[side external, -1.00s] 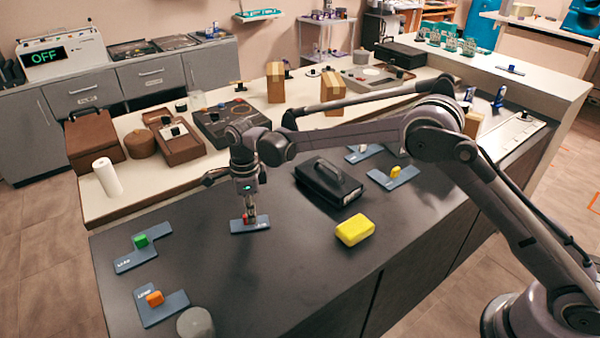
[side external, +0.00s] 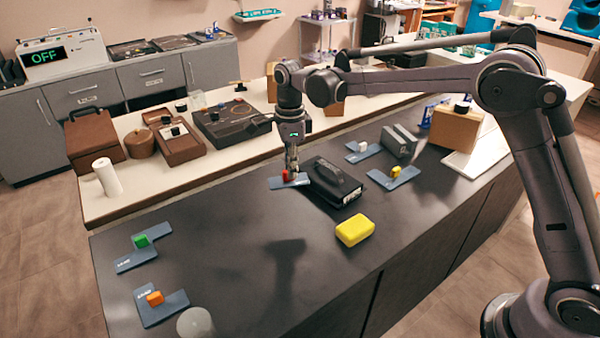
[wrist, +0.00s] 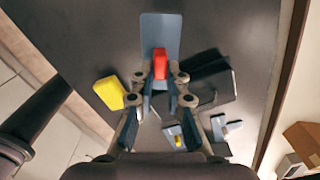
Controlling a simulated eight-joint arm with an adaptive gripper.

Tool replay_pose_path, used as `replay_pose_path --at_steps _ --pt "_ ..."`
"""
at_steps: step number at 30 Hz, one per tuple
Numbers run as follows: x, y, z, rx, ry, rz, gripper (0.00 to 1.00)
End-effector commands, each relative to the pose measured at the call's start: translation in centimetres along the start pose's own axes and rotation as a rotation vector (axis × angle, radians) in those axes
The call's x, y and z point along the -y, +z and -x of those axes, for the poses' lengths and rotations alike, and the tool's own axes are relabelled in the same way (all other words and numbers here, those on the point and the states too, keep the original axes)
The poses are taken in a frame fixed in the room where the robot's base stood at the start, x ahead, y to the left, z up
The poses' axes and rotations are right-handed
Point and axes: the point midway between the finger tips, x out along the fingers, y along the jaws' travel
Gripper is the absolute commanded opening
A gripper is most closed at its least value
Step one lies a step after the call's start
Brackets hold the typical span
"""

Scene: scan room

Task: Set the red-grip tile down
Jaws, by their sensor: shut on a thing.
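My gripper (side external: 291,170) is shut on the red grip (side external: 288,175) of a blue-grey tile (side external: 275,184). The tile hangs level and appears raised above the dark counter, in front of or beside the black case (side external: 334,181); the exact gap is hard to tell. In the wrist view the red grip (wrist: 160,65) sits between the fingertips, and the flat tile (wrist: 160,30) extends beyond them.
Green-grip (side external: 141,241) and orange-grip (side external: 155,298) tiles lie at the left. Yellow-grip (side external: 396,172) and white-grip (side external: 362,147) tiles lie beyond the black case. A yellow block (side external: 355,230) stands near the front edge. The counter's left-middle (side external: 225,240) is clear.

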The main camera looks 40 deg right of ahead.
Motion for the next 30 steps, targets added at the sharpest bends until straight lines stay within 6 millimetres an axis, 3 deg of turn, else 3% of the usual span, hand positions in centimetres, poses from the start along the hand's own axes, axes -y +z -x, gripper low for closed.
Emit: replay_pose_path --at_steps 5,21,26,30 --pt "-1.4 -1.3 0.7 0.000 0.000 0.042 0.00" --pt "-12.7 -7.6 0.8 0.000 0.000 0.337 0.00" --pt "-14.2 -8.5 0.6 0.000 0.000 0.375 0.00" --pt "-14.8 -7.7 -0.1 0.000 0.000 0.388 0.00"
